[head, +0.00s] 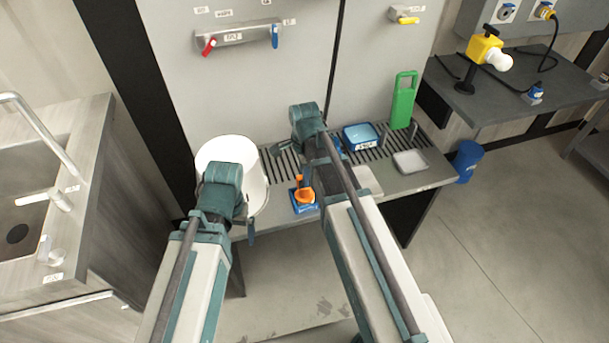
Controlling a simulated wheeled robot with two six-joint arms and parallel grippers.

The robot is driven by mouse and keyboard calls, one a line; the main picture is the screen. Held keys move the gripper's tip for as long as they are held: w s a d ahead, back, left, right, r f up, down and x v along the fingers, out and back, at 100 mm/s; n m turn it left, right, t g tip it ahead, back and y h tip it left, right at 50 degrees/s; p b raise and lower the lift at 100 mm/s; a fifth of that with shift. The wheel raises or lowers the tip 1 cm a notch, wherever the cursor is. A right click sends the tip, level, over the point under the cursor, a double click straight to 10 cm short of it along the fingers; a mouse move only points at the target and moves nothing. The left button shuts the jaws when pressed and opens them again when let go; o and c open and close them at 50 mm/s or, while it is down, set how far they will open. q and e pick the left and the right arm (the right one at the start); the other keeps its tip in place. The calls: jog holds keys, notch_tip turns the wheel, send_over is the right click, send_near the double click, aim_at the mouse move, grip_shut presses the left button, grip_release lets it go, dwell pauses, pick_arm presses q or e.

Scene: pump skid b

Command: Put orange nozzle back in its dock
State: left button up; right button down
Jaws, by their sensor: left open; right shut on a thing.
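The orange nozzle (305,195) is at the front edge of the bench, at the blue dock (303,209). I cannot tell whether it is seated in the dock or just above it. My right gripper (308,178) is at the nozzle and shut on it; its fingers are mostly hidden behind my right forearm. My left gripper (250,236) is open and empty by the bench's front edge, in front of the white bucket and left of the dock. My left wrist hides most of it.
The white bucket (238,155) stands left on the slatted bench (432,176). A blue scale-like box (361,137), a green holder (403,100) and a pale tray (410,162) are to the right. A sink is at far left. A blue bin (466,160) stands on the floor.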

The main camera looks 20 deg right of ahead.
jog(key=shift+f, duration=0.1)
jog(key=c, duration=0.6)
grip_release()
jog(key=shift+c, duration=0.2)
notch_tip(320, 180, up, 14)
jog(key=p, duration=1.3)
jog(key=shift+p, duration=0.35)
jog(key=shift+f, duration=0.1)
jog(key=s+a+n, duration=0.5)
jog(key=s+n, duration=0.2)
jog(key=n, duration=0.3)
jog(key=s+a+n+h, duration=0.1)
jog(key=s+a+n, duration=0.4)
jog(key=n, duration=0.6)
jog(key=shift+s+a, duration=0.25)
jog(key=shift+s, duration=0.9)
